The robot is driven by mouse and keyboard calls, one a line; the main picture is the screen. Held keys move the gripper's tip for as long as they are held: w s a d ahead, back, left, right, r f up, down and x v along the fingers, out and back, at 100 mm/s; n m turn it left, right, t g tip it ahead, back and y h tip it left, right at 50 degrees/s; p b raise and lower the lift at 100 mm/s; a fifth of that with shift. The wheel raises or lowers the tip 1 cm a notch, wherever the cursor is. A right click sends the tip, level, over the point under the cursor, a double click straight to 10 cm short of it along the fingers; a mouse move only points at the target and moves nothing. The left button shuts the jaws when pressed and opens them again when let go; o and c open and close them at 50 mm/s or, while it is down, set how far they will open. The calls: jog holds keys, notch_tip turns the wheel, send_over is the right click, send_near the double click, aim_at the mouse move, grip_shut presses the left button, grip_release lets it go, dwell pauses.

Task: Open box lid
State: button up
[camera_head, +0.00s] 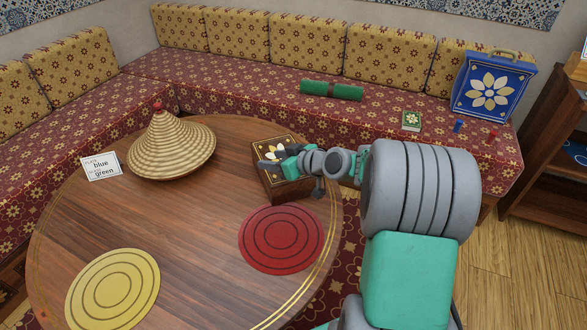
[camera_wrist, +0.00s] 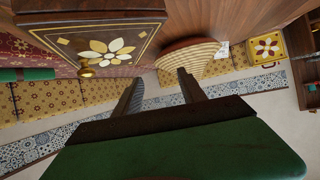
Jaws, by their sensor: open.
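The box (camera_head: 296,190) is wooden and stands on the round table near its far right edge. Its dark lid (camera_head: 288,143) bears a pale flower and looks shut, though my gripper covers part of it. In the wrist view the flowered lid (camera_wrist: 67,42) fills the upper left, with a small gold knob (camera_wrist: 86,72) at its edge. My gripper (camera_head: 269,160) is over the lid in the head view. In the wrist view its two dark fingers (camera_wrist: 159,77) are apart with nothing between them, to the right of the knob. I cannot tell whether they touch the box.
A woven cone cover (camera_head: 170,145) and a label card (camera_head: 101,166) stand left of the box on the table (camera_head: 190,215). A red mat (camera_head: 281,240) and a yellow mat (camera_head: 113,289) lie in front. A blue case (camera_head: 491,87) and green roll (camera_head: 331,90) rest on the bench behind.

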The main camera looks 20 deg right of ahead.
jog(key=d+f+t, duration=0.1)
jog(key=d, duration=0.1)
jog(key=w+d+f+t+b, duration=0.1)
jog(key=d+f, duration=0.1)
jog(key=d+f+m+t+b, duration=0.1)
jog(key=d+f, duration=0.1)
jog(key=shift+w+d+f, duration=0.1)
jog(key=shift+w+f, duration=0.15)
jog(key=shift+w, duration=0.15)
jog(key=d+t, duration=0.1)
jog(key=d, duration=0.1)
jog(key=d+m+t+h+b, duration=0.1)
jog(key=d+t, duration=0.1)
jog(key=d, duration=0.1)
jog(key=shift+s+d, duration=0.15)
jog(key=shift+d, duration=0.05)
jog(key=shift+w+r, duration=0.25)
jog(key=shift+w, duration=0.05)
jog(key=x, duration=0.7)
jog(key=shift+r, duration=0.15)
grip_shut()
jog(key=shift+d, duration=0.1)
